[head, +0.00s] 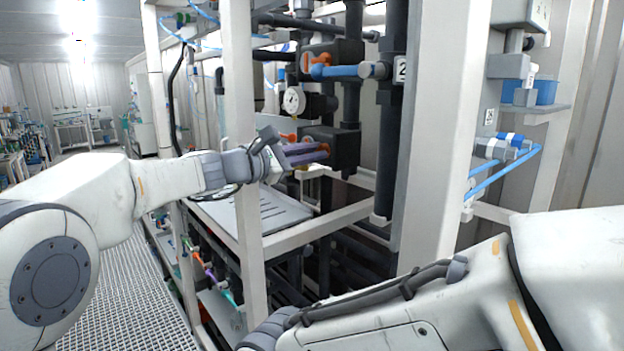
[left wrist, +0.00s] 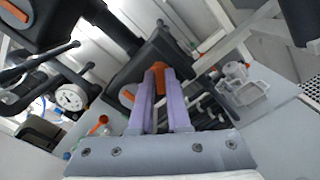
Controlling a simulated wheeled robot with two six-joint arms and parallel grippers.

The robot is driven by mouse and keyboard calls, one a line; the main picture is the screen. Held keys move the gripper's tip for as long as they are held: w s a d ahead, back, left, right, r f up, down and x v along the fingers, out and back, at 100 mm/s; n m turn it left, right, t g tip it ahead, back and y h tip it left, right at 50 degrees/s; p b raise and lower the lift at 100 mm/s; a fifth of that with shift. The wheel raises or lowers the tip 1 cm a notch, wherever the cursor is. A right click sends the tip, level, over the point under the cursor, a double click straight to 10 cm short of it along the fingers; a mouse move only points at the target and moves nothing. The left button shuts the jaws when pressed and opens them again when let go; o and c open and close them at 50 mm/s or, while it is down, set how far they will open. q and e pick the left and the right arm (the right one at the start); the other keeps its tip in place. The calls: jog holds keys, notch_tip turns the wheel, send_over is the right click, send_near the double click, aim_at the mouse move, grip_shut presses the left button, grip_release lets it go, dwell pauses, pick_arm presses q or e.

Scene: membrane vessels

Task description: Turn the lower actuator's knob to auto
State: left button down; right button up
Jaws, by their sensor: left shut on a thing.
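The lower actuator (head: 345,148) is a dark box on the black piping behind the white frame post. It also shows in the left wrist view (left wrist: 150,55). Its orange knob (left wrist: 158,76) sits between the purple fingertips of my left gripper (left wrist: 160,82), which is shut on it. In the head view the left gripper (head: 324,151) reaches past the post to the actuator's left side, and the fingers partly hide the knob. The knob's setting marks cannot be read. My right gripper is out of view; only my right arm shows at the lower right.
Above is the upper actuator (head: 332,60) with an orange part and a blue handle (head: 338,71). A round pressure gauge (head: 293,101) sits between the two. White posts (head: 452,120) stand close on both sides. A grey tray-like panel (head: 262,214) lies below the left gripper.

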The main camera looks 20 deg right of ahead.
pick_arm(q)
jog(key=shift+f+m+b, duration=0.15)
jog(key=shift+m+b, duration=2.35)
jog(key=shift+f+m+b, duration=0.1)
jog(key=shift+m+b, duration=2.4)
jog(key=c, duration=0.9)
grip_release()
jog(key=b+v, duration=0.4)
jog(key=v, duration=0.6)
jog(key=shift+s+a+r+b, duration=0.1)
jog(key=shift+s+a+b, duration=0.05)
jog(key=shift+a+b, duration=0.15)
